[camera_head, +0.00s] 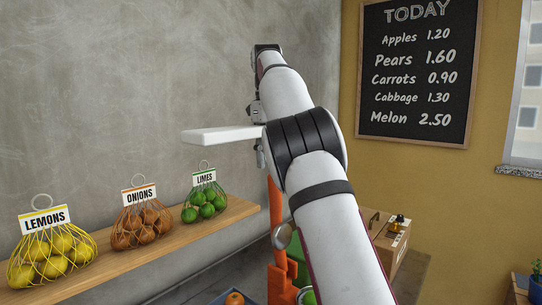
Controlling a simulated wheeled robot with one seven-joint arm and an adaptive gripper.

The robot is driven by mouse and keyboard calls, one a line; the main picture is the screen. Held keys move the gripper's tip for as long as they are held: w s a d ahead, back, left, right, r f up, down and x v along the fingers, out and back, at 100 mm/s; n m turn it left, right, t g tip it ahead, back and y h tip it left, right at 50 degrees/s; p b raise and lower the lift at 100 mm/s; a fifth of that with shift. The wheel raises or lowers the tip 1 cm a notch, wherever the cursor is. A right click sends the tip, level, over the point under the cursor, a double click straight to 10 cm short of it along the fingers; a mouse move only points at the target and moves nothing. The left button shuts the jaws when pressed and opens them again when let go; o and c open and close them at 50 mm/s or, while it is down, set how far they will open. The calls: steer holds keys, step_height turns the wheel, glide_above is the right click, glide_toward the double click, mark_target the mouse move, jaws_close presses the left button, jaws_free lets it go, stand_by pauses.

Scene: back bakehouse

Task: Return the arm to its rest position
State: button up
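My arm rises from the bottom right of the head view, bends at a dark joint and reaches up and away toward the grey wall. Its far end turns down. A small part of my gripper (261,153) shows beside the dark joint, and the arm hides most of it. Its fingers cannot be made out. A flat white slab (222,134) sticks out to the left at the gripper's height. I cannot tell whether it is held or stands behind.
A wooden shelf (145,257) on the left bears netted lemons (52,256), onions (141,225) and limes (204,203). An orange stand (282,284) is partly behind my arm. A wooden box (393,257) stands right of it. A price board (417,70) hangs behind.

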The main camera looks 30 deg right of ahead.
stand_by(0.6)
steer(key=shift+r, duration=0.15)
steer(key=s+a+r+n+t+y, duration=0.1)
steer(key=s+a+n+t, duration=0.5)
steer(key=s+n, duration=1.05)
steer(key=s+a+f+n, duration=0.5)
steer(key=s+f+n, duration=0.2)
steer(key=s+n, duration=0.1)
steer(key=s+a+f+n, duration=0.5)
steer(key=s+f+n, duration=0.2)
steer(key=s+n, duration=0.1)
steer(key=shift+a+f+n+h, duration=0.25)
steer(key=shift+f+n+h, duration=0.15)
steer(key=shift+n, duration=0.25)
steer(key=shift+d+r, duration=0.1)
